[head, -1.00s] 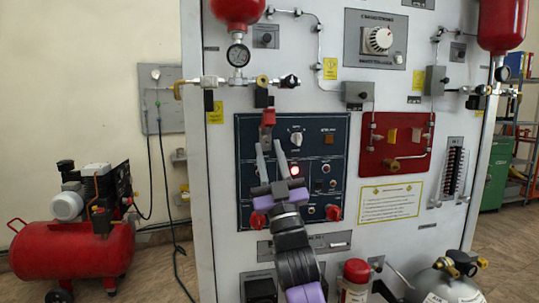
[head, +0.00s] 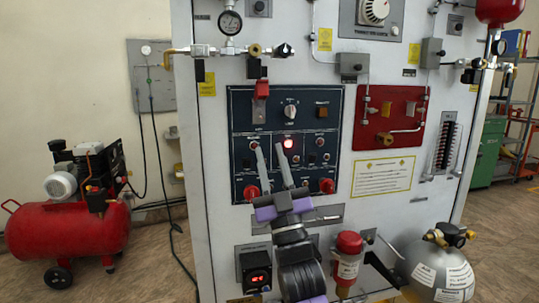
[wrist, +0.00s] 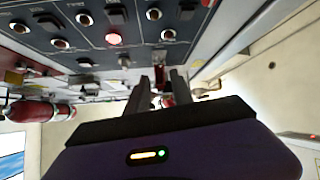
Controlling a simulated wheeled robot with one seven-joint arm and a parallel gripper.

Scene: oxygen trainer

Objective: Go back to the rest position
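My gripper (head: 268,146) is in front of the lower half of the dark blue control panel (head: 242,105). Its two grey fingers point up and stand apart, with nothing visible between them. The fingertips are below the red switch cover (head: 261,88) at the panel's upper left and look clear of it. My arm hides part of the panel's lower edge.
The white trainer cabinet (head: 212,180) fills the middle. A red compressor (head: 70,230) is on the floor at left. Open floor shows between compressor and cabinet.

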